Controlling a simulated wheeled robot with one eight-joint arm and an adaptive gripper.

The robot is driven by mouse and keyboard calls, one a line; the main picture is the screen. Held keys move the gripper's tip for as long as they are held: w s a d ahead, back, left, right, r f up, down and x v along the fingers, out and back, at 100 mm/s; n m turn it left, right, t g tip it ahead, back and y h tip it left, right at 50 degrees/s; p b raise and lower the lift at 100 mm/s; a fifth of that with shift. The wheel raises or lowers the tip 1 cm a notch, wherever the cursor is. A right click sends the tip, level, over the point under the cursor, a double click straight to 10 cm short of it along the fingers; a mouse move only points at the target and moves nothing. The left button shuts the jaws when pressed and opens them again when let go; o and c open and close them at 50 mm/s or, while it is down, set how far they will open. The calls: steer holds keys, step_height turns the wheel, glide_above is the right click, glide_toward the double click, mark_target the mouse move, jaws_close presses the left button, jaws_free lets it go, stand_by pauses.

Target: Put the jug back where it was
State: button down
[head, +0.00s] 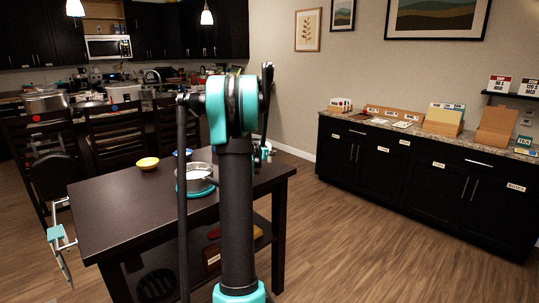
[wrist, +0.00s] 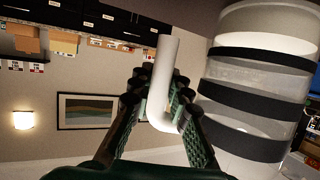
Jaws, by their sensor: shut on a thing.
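In the wrist view, the jug (wrist: 250,105) is a tall pale, partly see-through cylinder with several dark bands, filling the right side. Its white curved handle (wrist: 164,80) lies between the fingers of my gripper (wrist: 160,108), which is shut on it. The join between handle and body is hidden or unclear. In the head view, my arm stands in front of the table and hides most of the gripper; I cannot make out the jug there.
A long cabinet (head: 400,170) stands at right, with open floor between.

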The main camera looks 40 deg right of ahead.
steer(key=shift+f, duration=0.15)
steer(key=c, duration=1.4)
jaws_free()
steer(key=shift+c, duration=0.2)
steer(key=shift+a, duration=0.1)
steer(key=v, duration=1.2)
